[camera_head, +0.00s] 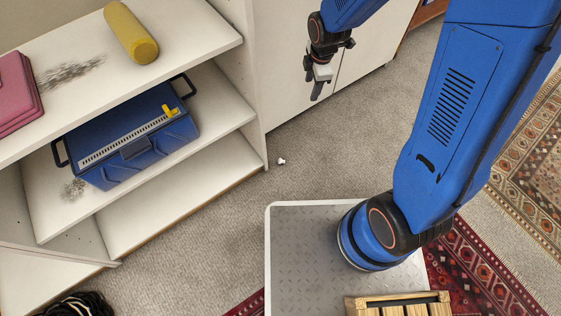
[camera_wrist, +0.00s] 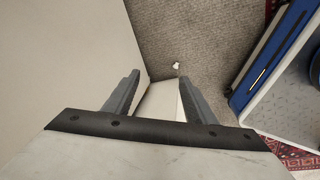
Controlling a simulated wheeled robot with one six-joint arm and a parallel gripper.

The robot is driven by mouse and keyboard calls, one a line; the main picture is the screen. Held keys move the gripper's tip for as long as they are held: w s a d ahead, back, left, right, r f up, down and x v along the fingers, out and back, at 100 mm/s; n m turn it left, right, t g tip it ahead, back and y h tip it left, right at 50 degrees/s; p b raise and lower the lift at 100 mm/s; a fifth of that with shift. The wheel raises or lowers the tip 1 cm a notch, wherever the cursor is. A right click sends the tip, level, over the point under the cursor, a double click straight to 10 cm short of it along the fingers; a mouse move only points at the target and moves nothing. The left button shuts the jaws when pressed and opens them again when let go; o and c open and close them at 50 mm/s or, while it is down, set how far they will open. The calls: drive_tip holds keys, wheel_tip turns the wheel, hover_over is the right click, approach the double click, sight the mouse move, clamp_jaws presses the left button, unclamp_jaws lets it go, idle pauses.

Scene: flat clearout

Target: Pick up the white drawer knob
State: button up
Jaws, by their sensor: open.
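The white drawer knob (camera_head: 281,161) is a small white piece lying on the grey carpet, just off the corner of the white shelf unit. In the wrist view the knob (camera_wrist: 176,66) lies on the carpet beyond my fingertips, a little right of the middle. My gripper (camera_head: 318,83) is raised above the floor in front of the white cabinet doors, up and to the right of the knob in the head view. In the wrist view my gripper (camera_wrist: 157,84) has its two grey fingers spread apart with nothing between them.
The white shelf unit (camera_head: 190,178) holds a blue case (camera_head: 138,140), a yellow cylinder (camera_head: 130,32) and a pink item (camera_head: 16,92). My metal-plated base (camera_head: 305,235) stands below the knob, with a wooden crate on it. Patterned rugs lie right. Carpet around the knob is clear.

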drive_tip(key=a+f+n+g, duration=0.1)
drive_tip(key=a+f+n, duration=0.2)
drive_tip(key=f, duration=0.5)
drive_tip(key=a+f+n, duration=0.4)
drive_tip(key=f, duration=0.3)
drive_tip(key=n, duration=0.6)
hover_over(281, 160)
drive_tip(key=shift+g+h, duration=0.3)
drive_tip(key=shift+g, duration=0.1)
drive_tip(key=f, duration=2.7)
drive_tip(key=shift+w+f, duration=0.15)
drive_tip(key=shift+w, duration=0.1)
drive_tip(key=shift+s+d+f, duration=0.1)
drive_tip(key=shift+f, duration=1.2)
drive_tip(key=shift+s+f, duration=0.1)
drive_tip(key=shift+f, duration=1.15)
drive_tip(key=c, duration=1.2)
drive_tip(key=shift+r, duration=0.1)
